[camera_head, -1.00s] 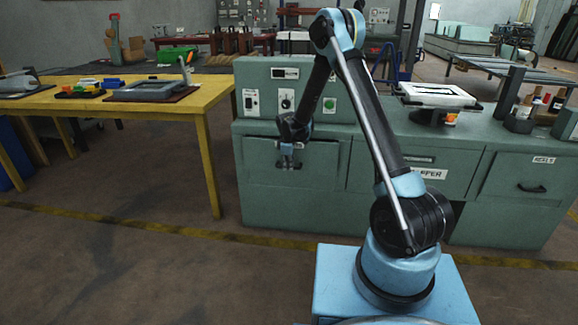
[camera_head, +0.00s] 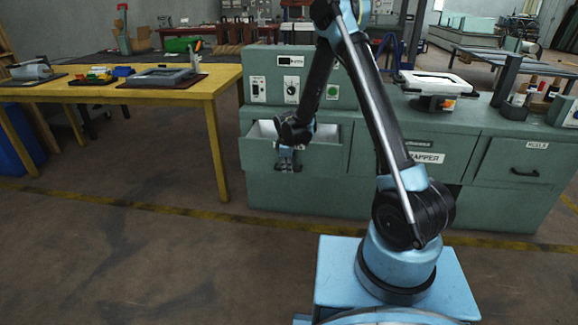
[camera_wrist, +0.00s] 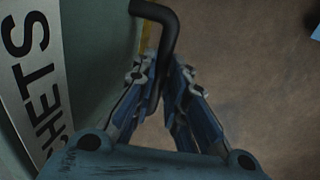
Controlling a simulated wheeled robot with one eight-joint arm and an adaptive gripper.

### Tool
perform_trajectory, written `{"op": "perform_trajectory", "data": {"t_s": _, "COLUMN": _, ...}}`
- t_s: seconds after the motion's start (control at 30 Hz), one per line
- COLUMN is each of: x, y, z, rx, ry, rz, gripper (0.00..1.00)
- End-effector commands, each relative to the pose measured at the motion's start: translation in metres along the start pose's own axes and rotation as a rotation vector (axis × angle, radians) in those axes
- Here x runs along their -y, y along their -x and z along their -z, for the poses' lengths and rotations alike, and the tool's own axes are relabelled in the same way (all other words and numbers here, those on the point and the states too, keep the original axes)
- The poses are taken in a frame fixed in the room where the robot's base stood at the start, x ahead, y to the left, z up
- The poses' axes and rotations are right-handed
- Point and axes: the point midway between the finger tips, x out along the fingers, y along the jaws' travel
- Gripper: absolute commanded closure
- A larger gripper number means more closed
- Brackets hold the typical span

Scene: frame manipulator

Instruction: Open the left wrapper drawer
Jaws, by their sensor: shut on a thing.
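The left drawer (camera_head: 325,158) of the green bench is pulled partly out in the head view, and its pale inside shows behind my arm. My gripper (camera_head: 287,162) is at the front of this drawer. In the wrist view my gripper (camera_wrist: 165,82) is shut on the dark bent handle (camera_wrist: 160,22), which runs between the fingers. A white label reading "CHETS" (camera_wrist: 30,75) is on the drawer front beside the handle. In the head view my gripper hides most of the handle.
A yellow table (camera_head: 170,95) stands to the left. Open floor (camera_head: 130,260) lies in front.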

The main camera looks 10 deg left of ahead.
Motion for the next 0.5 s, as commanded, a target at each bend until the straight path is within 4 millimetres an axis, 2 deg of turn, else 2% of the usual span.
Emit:
{"op": "perform_trajectory", "data": {"t_s": 0.4, "x": 0.0022, "y": 0.0007, "z": 0.0008, "rx": -0.001, "ry": 0.0, "rz": 0.0, "gripper": 1.0}}
{"op": "perform_trajectory", "data": {"t_s": 0.43, "x": 0.0022, "y": 0.0006, "z": 0.0008, "rx": -0.001, "ry": 0.0, "rz": 0.0, "gripper": 0.8}}
{"op": "perform_trajectory", "data": {"t_s": 0.5, "x": 0.0022, "y": 0.0006, "z": 0.0007, "rx": -0.001, "ry": 0.0, "rz": 0.0, "gripper": 0.67}}
